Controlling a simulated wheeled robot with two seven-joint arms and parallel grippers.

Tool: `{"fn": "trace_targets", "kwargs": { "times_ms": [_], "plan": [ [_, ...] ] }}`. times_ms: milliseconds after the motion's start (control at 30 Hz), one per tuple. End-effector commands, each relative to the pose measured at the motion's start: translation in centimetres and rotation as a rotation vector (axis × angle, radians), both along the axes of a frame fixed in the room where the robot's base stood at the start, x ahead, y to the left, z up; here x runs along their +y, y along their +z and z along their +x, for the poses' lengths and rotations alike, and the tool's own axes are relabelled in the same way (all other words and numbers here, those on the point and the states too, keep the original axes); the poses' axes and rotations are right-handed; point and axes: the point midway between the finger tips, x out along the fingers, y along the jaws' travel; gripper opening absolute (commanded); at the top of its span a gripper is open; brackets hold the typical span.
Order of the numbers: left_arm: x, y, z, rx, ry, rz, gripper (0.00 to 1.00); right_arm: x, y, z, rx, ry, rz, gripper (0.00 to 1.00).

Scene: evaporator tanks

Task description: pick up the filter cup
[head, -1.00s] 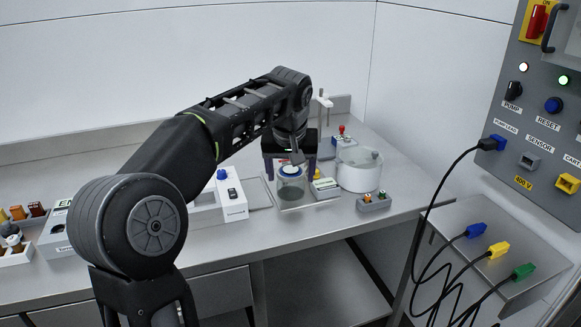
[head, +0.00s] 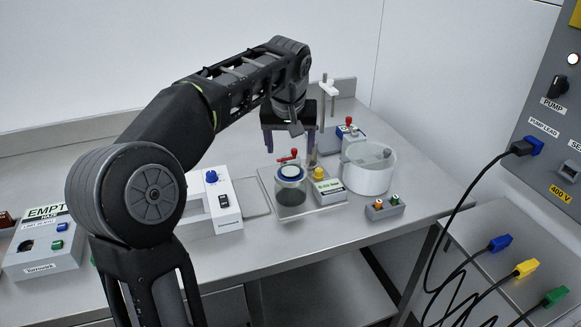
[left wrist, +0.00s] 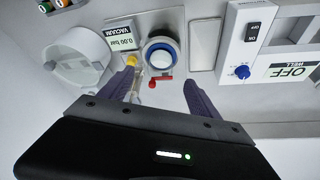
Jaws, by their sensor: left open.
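A cup with a blue rim and white inside, which I take as the filter cup (head: 291,172), sits on top of a clear glass jar (head: 291,195) on the bench. In the left wrist view the cup (left wrist: 161,54) shows from above, beyond the fingertips. My left gripper (head: 290,152) is open and empty, its purple fingers above and behind the cup, apart from it. The fingers (left wrist: 160,75) also show spread in the left wrist view. A red-handled valve (head: 289,158) stands close to the cup, between the fingers in the picture. My right gripper is not in view.
Right of the jar are a vacuum gauge box (head: 329,191) with a yellow knob, a white round tub (head: 368,173) and a small button box (head: 384,207). A white switch unit (head: 222,205) stands left. Cables hang at the right by the wall panel.

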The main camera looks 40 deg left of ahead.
Motion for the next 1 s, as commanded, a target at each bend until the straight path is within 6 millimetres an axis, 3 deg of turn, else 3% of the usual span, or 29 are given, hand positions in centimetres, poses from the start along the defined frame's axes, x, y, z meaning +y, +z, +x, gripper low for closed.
{"fn": "trace_targets", "kwargs": {
  "times_ms": [333, 700, 1000],
  "plan": [
    [0.5, -2.3, 0.8, 0.001, 0.000, 0.000, 0.72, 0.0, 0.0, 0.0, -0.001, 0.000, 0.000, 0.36],
    [0.7, -2.7, 1.0, 0.001, 0.000, 0.000, 0.72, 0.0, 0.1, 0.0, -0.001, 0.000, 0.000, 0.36],
    [1.5, -6.4, 2.3, 0.003, 0.000, -0.001, 0.72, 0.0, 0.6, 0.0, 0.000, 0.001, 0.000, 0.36]
  ]
}}
